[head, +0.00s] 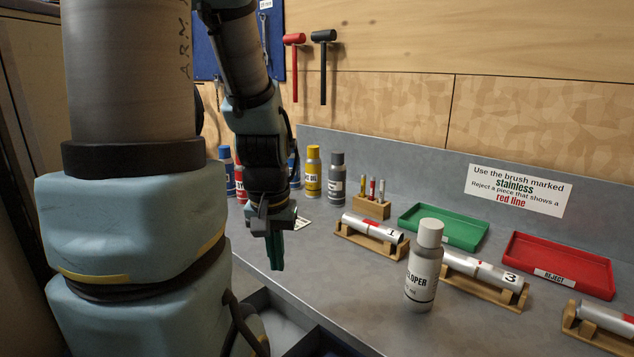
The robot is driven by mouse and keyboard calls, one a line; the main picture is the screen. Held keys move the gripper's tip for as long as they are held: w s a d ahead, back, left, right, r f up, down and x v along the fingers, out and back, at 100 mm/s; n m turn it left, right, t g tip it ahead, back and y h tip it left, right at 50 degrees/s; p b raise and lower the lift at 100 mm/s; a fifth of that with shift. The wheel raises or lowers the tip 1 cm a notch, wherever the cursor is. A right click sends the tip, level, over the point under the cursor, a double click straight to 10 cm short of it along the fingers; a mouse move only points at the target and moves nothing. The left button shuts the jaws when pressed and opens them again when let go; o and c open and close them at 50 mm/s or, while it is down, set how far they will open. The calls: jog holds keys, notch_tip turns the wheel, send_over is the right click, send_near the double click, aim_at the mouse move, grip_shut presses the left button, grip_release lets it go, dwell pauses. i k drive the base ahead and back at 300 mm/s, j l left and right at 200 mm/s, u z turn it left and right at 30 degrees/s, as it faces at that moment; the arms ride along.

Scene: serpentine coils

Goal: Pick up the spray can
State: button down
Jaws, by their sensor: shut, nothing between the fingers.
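A white spray can (424,268) with a label ending in "LOPER" stands upright on the grey bench, toward the front. More cans stand at the back left: a yellow one (313,172), a dark grey one (337,177), a red one (240,183) and blue ones (226,158), partly hidden by my arm. My gripper (275,264) points down with its fingers shut and empty. It is left of the white can and well apart from it, near the bench's front edge.
Metal tubes on wooden cradles (372,236) stand behind and right of the white can. A green tray (443,227) and a red REJECT tray (557,264) lie behind them. A wooden block (371,207) holds small brushes. Bench between my gripper and the white can is clear.

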aim_at(425, 264)
jog(key=l+u, duration=0.15)
jog(key=u, duration=0.25)
jog(key=k+l+u, duration=0.1)
jog(key=u, duration=0.35)
jog(key=k+u, duration=0.15)
jog(key=u, duration=0.25)
jog(key=k+l+u, duration=0.2)
jog(key=k, duration=0.4)
jog(key=k+l+u, duration=0.25)
jog(key=k, duration=0.3)
jog(key=j, duration=0.1)
